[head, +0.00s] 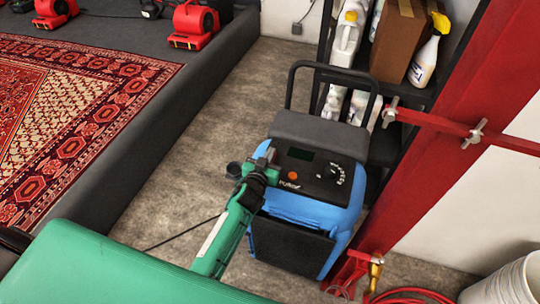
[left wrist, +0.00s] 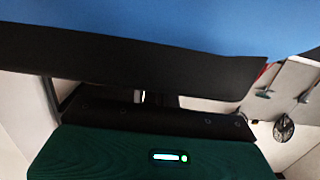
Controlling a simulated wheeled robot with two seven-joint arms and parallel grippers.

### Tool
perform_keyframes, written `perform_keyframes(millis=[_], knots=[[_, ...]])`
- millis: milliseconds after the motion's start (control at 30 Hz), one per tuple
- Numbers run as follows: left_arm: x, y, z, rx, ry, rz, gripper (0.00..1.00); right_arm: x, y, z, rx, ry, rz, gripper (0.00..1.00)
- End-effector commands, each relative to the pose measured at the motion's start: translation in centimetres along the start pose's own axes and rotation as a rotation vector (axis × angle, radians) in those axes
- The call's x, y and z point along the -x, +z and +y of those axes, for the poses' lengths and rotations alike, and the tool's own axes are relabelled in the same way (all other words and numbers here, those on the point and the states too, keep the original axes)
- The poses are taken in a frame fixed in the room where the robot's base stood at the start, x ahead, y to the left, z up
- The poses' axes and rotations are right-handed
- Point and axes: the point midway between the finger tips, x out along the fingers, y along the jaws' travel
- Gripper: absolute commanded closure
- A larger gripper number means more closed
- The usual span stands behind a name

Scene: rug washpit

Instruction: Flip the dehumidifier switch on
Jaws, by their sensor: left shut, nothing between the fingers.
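The dehumidifier (head: 325,215) is a blue box with a dark top, standing on the floor right of centre in the head view. Its black control panel (head: 315,186) carries a dark display (head: 300,154), a round orange button (head: 293,176) and a dial (head: 333,171). Which part is the switch is too small to tell. My left gripper (head: 268,160) is shut and empty at the panel's left edge, left of the orange button; contact cannot be told. In the left wrist view, a blue surface (left wrist: 200,25) and a black band fill the top; the fingertips are mostly hidden. My right gripper is not in view.
A black shelf with bottles (head: 345,40) and a cardboard box (head: 398,38) stands behind. A red post (head: 440,130) rises at right, near a white bucket (head: 510,280). A low dark wall (head: 190,105) borders the rug (head: 90,100) at left. Bare floor lies between.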

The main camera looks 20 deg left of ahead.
Motion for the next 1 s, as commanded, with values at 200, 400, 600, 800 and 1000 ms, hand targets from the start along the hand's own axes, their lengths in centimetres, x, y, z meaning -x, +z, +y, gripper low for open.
perform_keyframes(millis=[200, 400, 600, 800, 1000], knots=[[-0.2, 0.8, 0.0, 0.002, 0.0, 0.0, 1.0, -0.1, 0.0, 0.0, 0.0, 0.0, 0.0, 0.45], [-0.2, 0.8, 0.0, 0.001, 0.0, 0.0, 1.0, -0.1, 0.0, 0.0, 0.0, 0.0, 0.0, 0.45], [-0.2, 0.6, 0.0, 0.0, 0.0, -0.016, 1.0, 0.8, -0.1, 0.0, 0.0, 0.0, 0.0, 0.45], [-0.5, 0.5, 0.0, -0.001, 0.001, -0.085, 1.0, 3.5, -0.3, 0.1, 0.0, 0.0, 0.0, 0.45], [-0.5, 1.3, 0.0, 0.0, 0.0, -0.091, 1.0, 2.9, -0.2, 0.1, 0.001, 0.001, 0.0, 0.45]])
